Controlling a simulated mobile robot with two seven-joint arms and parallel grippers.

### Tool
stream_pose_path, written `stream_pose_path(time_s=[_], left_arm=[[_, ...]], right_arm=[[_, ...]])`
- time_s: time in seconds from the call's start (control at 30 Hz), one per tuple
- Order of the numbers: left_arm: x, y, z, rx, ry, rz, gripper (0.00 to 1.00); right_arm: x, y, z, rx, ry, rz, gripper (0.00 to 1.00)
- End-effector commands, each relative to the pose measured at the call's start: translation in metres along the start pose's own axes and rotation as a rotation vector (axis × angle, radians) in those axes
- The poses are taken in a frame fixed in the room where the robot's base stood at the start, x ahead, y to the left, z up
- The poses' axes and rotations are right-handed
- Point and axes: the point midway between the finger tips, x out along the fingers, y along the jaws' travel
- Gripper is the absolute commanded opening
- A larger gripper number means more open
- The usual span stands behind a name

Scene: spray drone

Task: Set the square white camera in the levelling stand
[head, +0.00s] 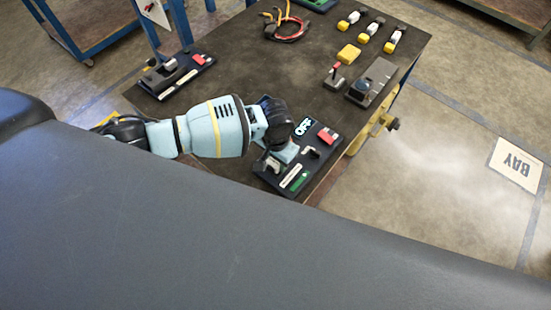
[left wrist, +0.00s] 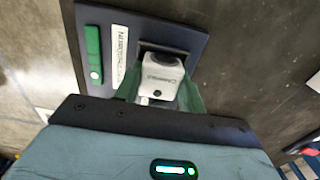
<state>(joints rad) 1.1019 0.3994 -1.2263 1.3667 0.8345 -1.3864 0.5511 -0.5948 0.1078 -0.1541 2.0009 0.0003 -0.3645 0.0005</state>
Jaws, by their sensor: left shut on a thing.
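My left gripper (head: 284,150) reaches down over a dark board at the table's near edge. In the left wrist view its green fingers (left wrist: 160,92) are shut on the square white camera (left wrist: 162,70), one on each side. The camera is at a dark slotted holder (left wrist: 160,47) on the board (left wrist: 195,42), which looks like the levelling stand. Whether it is fully seated I cannot tell. In the head view the board (head: 265,171) carries a green strip (head: 299,181) and a red block (head: 327,135); the gripper partly hides the holder. My right gripper is not in view.
A similar dark board (head: 168,85) stands at the table's left. A grey box (head: 372,82), a small lever unit (head: 335,77), yellow blocks (head: 349,52) and cables (head: 286,26) lie farther back. The dark table's middle (head: 245,65) is clear.

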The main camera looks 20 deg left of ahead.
Motion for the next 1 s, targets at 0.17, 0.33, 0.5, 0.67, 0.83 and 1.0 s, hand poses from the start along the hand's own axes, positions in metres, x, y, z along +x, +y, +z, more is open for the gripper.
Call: stream_pose_path(time_s=[0.17,0.33,0.5,0.67,0.83,1.0], left_arm=[[0.014,0.001,0.004,-0.002,-0.005,0.000,0.16],[0.020,0.001,0.006,0.000,-0.010,-0.002,0.16],[0.021,0.001,0.006,0.001,-0.011,-0.003,0.53],[0.019,0.001,0.006,0.001,-0.010,-0.003,0.58],[0.000,0.002,0.005,0.000,-0.008,0.001,0.61],[-0.040,0.002,0.002,0.000,-0.001,0.002,0.61]], right_arm=[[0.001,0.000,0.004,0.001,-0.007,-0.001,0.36],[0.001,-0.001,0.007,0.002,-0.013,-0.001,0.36],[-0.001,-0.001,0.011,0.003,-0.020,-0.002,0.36],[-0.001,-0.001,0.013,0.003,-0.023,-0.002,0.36],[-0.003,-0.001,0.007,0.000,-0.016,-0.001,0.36],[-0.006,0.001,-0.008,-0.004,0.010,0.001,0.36]])
